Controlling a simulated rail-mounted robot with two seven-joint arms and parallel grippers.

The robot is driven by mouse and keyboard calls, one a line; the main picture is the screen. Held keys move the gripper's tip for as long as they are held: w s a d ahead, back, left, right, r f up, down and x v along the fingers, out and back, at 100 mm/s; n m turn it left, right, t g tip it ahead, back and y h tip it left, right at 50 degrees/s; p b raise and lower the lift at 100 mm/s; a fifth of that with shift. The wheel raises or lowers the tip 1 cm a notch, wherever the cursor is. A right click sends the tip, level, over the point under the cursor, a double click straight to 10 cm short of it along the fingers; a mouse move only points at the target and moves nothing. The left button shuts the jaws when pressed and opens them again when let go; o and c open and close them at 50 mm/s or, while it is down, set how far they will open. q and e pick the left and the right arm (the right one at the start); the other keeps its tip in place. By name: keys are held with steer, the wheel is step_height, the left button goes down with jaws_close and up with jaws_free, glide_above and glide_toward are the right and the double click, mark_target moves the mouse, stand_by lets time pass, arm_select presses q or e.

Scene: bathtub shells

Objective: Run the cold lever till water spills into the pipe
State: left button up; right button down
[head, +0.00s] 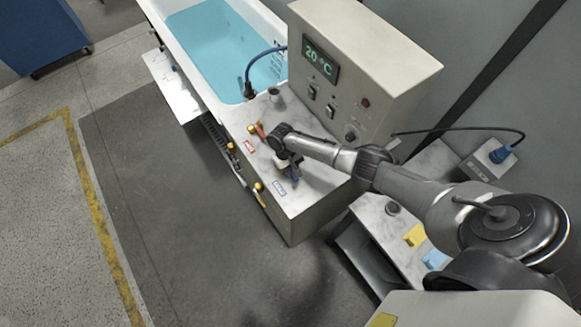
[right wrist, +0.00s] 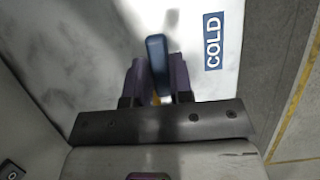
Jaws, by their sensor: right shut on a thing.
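The cold lever (right wrist: 157,52) is a blue handle beside the blue COLD label (right wrist: 213,41) in the right wrist view. My right gripper (right wrist: 159,75) is shut on this lever, with one dark finger on each side of it. In the head view my right gripper (head: 292,172) hides most of the lever, above the marble-look deck near the COLD label (head: 279,188). Blue water (head: 222,42) stands in the white bathtub (head: 181,55). I cannot make out water spilling into a pipe. My left gripper is not in view.
A red-handled lever (head: 259,130) stands near a red label (head: 249,146). A control box (head: 375,62) reading 20 °C rises behind the deck. Brass fittings line the deck's front edge. A side shelf holds yellow (head: 415,236) and blue (head: 435,259) blocks. The front floor is clear.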

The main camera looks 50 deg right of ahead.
steer(key=shift+d, duration=0.1)
stand_by(0.3)
steer(key=c, duration=1)
jaws_free()
steer(key=a+v, duration=0.1)
steer(key=v, duration=1.2)
steer(key=shift+d+r+b, duration=0.35)
steer(key=shift+d+b, duration=0.05)
steer(key=shift+w+n, duration=0.15)
steer(key=shift+n, duration=0.25)
